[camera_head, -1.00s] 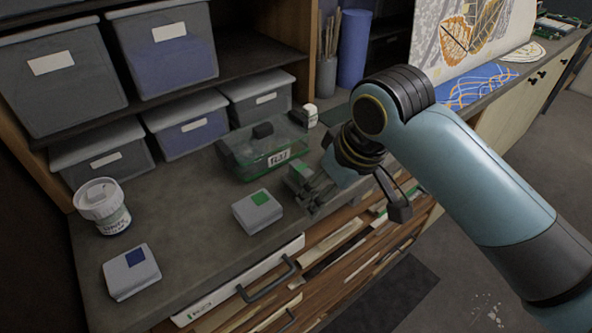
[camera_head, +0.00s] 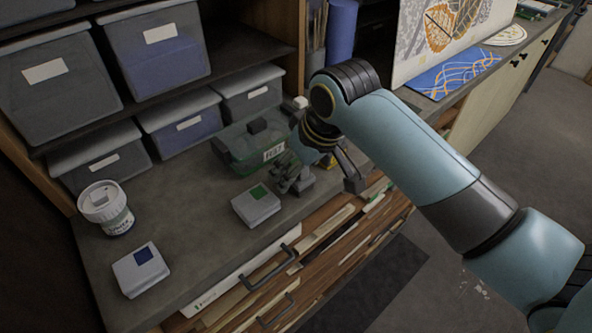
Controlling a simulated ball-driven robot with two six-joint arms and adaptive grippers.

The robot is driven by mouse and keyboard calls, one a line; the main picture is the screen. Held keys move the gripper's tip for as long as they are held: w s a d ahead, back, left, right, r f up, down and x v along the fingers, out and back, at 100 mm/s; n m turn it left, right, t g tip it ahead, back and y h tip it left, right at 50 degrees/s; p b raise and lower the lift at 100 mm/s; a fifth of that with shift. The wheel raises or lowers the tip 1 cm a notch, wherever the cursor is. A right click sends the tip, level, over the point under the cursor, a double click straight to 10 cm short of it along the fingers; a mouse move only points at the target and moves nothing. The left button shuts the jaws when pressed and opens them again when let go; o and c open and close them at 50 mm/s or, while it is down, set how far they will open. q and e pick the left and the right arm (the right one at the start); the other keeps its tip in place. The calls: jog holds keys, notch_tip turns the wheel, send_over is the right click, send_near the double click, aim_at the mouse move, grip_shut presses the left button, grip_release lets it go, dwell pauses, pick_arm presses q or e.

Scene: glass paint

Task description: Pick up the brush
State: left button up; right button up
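Several thin upright sticks (camera_head: 317,30), which look like brush handles, stand in a holder at the back beside the blue cylinder; I cannot tell which is the brush. No other brush is clear to me, and my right arm covers part of the counter. My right gripper (camera_head: 322,179) is low over the counter near its front edge, right of the green-labelled box. Its fingers look spread apart, and I see no brush between them. My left gripper is not in view.
A green-labelled box (camera_head: 256,206), a blue-labelled box (camera_head: 141,270), a white-lidded jar (camera_head: 106,208) and a clear green container (camera_head: 240,150) stand on the counter. Lidded bins (camera_head: 180,120) line the back. Drawer handles (camera_head: 270,268) stick out below. The counter's middle left is clear.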

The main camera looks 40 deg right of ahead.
jog(key=shift+x, duration=1)
jog(key=shift+c, duration=0.4)
jog(key=c, duration=1.3)
jog(key=shift+r, duration=0.15)
